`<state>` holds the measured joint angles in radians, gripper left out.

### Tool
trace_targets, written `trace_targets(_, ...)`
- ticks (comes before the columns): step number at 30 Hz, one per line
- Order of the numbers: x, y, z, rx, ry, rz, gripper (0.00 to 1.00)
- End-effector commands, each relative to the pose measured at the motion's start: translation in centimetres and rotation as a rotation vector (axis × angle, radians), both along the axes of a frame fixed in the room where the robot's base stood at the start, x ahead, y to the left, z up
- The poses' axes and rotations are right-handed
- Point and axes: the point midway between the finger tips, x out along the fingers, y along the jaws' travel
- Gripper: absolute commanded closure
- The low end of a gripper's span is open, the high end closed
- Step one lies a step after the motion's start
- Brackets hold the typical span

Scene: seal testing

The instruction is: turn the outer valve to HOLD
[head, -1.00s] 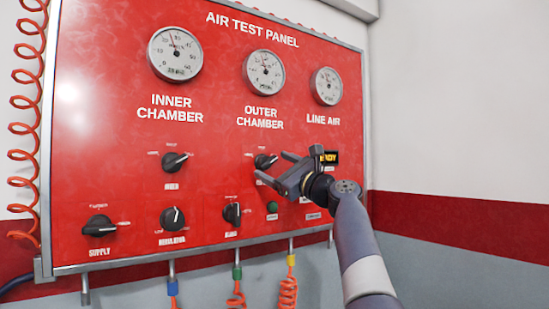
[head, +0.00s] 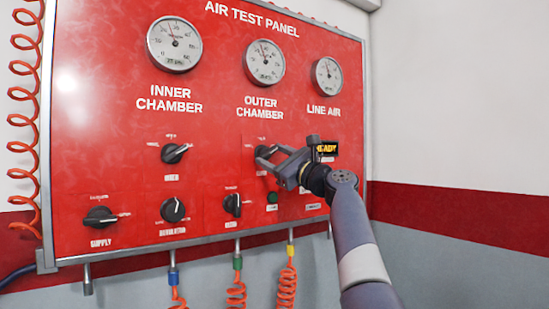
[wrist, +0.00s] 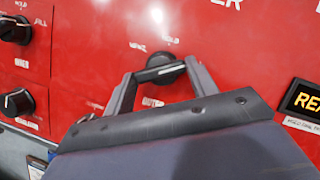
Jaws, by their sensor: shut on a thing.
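The outer valve is a black knob (wrist: 160,71) on the red panel, under the OUTER CHAMBER gauge (head: 264,62). In the wrist view its white pointer line lies slanted, and labels sit around it, with HOLD above. My gripper (head: 266,157) reaches the knob from the right in the head view. In the wrist view my gripper (wrist: 162,80) has one finger on each side of the knob and is shut on it. The fingers and palm hide part of the knob in the head view.
The inner valve knob (head: 175,153) is left of the outer one. The supply (head: 100,217), regulator (head: 172,209) and another knob (head: 232,205) sit lower. A green button (head: 272,197) is just below my gripper. A READY display (head: 326,149) is close on the right.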

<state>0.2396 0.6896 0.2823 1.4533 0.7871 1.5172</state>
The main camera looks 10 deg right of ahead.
Motion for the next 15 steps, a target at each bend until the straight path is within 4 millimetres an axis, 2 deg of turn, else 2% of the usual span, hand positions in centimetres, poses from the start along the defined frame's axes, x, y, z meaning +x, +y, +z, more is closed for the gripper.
trace_targets(15,0.03,-0.09,0.09,-0.121,-0.051,0.001,0.68)
